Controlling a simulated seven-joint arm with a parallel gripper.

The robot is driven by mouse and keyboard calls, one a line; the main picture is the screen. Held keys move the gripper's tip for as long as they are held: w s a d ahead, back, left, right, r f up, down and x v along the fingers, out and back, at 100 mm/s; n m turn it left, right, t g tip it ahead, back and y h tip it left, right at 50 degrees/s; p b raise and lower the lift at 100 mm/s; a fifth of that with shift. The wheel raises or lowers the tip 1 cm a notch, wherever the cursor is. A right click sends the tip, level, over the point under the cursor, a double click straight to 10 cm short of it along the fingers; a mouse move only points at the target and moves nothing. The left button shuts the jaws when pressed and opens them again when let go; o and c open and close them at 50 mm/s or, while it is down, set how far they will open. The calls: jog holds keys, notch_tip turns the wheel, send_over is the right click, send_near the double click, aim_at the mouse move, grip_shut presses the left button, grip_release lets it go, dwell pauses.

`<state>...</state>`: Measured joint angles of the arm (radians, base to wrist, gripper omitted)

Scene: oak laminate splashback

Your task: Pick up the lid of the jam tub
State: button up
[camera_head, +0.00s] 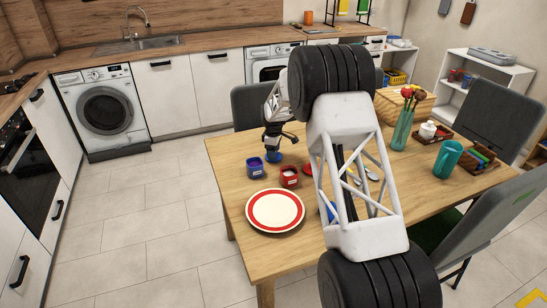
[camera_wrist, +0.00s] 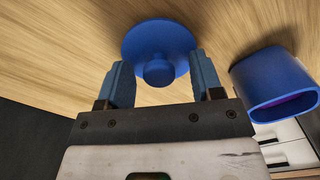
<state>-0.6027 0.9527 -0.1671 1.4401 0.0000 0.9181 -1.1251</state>
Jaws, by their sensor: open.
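A round blue lid with a knob (camera_wrist: 158,38) lies on the wooden table; it also shows in the head view (camera_head: 273,157). My gripper (camera_wrist: 160,74) is open, with its two fingers on either side of the lid's knob, apart from it. In the head view my gripper (camera_head: 274,145) is just above the lid. A blue tub (camera_head: 255,168) with a purple inside stands open beside the lid, and it shows at the right of the wrist view (camera_wrist: 280,85). A red tub (camera_head: 289,177) with a pale label stands to its right. I cannot read which tub holds jam.
A red-rimmed plate (camera_head: 275,210) lies in front of the tubs. My arm covers the table's middle. The table's left edge is near the blue tub.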

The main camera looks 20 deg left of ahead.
jog(key=shift+f, duration=0.25)
dwell(0.4)
jog(key=c, duration=1)
jog(key=shift+r, duration=5)
jog(key=s+a+r, duration=0.1)
jog(key=s, duration=0.3)
jog(key=s+a+r, duration=0.1)
jog(key=s, duration=0.3)
jog(key=s+a+r, duration=0.1)
jog(key=s, duration=0.3)
jog(key=shift+s+r, duration=0.1)
jog(key=shift+s, duration=0.25)
